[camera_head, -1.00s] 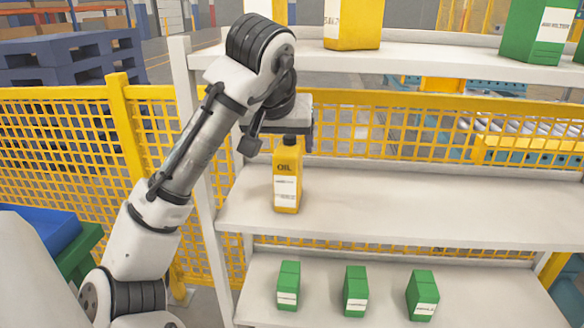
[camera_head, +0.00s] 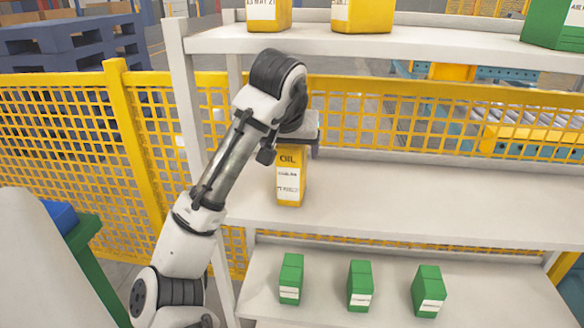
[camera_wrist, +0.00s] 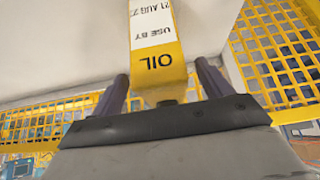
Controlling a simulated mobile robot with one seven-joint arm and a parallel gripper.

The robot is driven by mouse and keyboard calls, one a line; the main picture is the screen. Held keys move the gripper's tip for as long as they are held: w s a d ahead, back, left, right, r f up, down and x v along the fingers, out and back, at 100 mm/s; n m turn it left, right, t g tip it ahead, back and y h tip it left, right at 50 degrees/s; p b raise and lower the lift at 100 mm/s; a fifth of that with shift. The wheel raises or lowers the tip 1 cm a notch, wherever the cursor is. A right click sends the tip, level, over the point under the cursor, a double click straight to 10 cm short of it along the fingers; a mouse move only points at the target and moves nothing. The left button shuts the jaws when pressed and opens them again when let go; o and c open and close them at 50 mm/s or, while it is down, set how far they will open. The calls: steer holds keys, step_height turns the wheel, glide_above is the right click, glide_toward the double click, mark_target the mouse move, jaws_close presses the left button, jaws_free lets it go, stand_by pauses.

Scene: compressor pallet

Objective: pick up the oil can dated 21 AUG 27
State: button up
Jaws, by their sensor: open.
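A yellow oil can (camera_head: 290,178) with a white label stands upright on the middle shelf (camera_head: 420,208), near its left end. In the wrist view the oil can (camera_wrist: 152,50) shows "OIL", "USE BY" and a date that starts 21 AUG 2; its last digit is hard to read. My gripper (camera_wrist: 162,72) is open, with one finger on each side of the can's top end. I see no clear contact. In the head view my gripper (camera_head: 296,143) is over the can and hides its cap.
Two yellow cans (camera_head: 268,14) (camera_head: 361,15) and a green container (camera_head: 555,24) stand on the top shelf (camera_head: 420,47) above. Three green boxes (camera_head: 291,279) (camera_head: 360,286) (camera_head: 429,291) stand on the lower shelf. The middle shelf is clear to the right. A white post (camera_head: 193,110) is left of my arm.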

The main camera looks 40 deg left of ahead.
steer(key=shift+x, duration=1.6)
steer(key=shift+c, duration=0.4)
steer(key=shift+r, duration=0.1)
steer(key=c, duration=1.6)
